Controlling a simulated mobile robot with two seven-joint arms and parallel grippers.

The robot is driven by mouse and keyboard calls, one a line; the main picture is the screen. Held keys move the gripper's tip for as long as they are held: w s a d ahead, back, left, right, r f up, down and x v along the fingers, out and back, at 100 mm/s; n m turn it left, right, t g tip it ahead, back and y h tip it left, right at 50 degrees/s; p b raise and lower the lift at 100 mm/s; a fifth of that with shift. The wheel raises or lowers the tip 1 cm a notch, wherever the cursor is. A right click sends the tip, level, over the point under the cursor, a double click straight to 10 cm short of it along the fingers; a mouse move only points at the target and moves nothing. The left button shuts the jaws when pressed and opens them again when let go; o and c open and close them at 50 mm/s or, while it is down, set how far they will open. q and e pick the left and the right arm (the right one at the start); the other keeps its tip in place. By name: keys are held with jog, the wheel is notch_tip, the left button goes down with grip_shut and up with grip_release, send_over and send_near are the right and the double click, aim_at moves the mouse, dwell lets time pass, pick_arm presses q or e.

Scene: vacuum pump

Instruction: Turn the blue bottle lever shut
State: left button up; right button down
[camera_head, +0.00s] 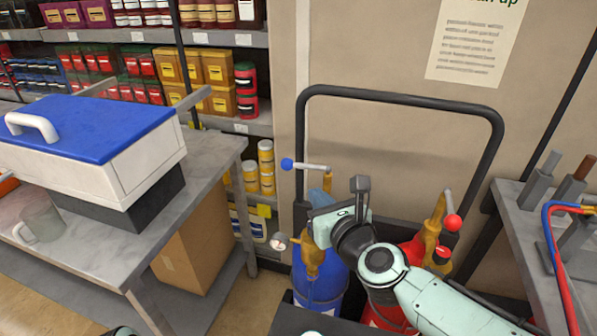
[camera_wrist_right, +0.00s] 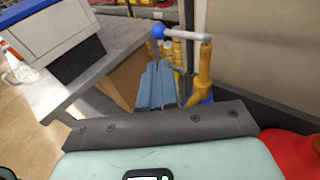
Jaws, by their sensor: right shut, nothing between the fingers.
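The blue bottle (camera_head: 320,288) stands upright on a cart, partly hidden behind my right arm. Its lever (camera_head: 312,166) is a pale rod with a blue ball at its left end, joined to a brass stem, and points left. The lever also shows in the right wrist view (camera_wrist_right: 185,35), with the ball at left and the brass valve below its right end. My right gripper (camera_head: 320,198) is in front of the valve, below the lever. In the right wrist view its blue-grey fingers (camera_wrist_right: 157,82) are together and empty, and appear apart from the lever. My left gripper is not in view.
A red bottle (camera_head: 388,300) with a red-ball lever (camera_head: 452,222) stands right of the blue one, partly behind my arm. A black cart handle (camera_head: 400,95) arches behind. A grey table (camera_head: 215,150) with a blue-lidded box (camera_head: 95,140) is left; another bench (camera_head: 520,220) is right.

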jog(key=p, duration=0.5)
send_near(291, 164)
jog(key=x, duration=0.5)
jog(key=shift+w+a+f, duration=0.1)
jog(key=shift+a+f, duration=0.1)
jog(key=shift+a, duration=0.1)
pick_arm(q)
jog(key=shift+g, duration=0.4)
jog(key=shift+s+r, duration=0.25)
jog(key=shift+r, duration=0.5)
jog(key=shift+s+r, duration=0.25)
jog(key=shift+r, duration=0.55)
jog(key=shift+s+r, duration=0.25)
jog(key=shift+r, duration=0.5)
pick_arm(e)
jog(key=shift+w+a+f, duration=0.15)
jog(key=shift+w+f, duration=0.05)
jog(key=shift+w, duration=0.4)
jog(key=shift+w+a, duration=0.15)
jog(key=shift+w, duration=0.45)
pick_arm(q)
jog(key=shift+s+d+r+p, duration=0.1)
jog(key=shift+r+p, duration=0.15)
jog(key=shift+p, duration=0.05)
pick_arm(e)
jog(key=shift+r, duration=0.15)
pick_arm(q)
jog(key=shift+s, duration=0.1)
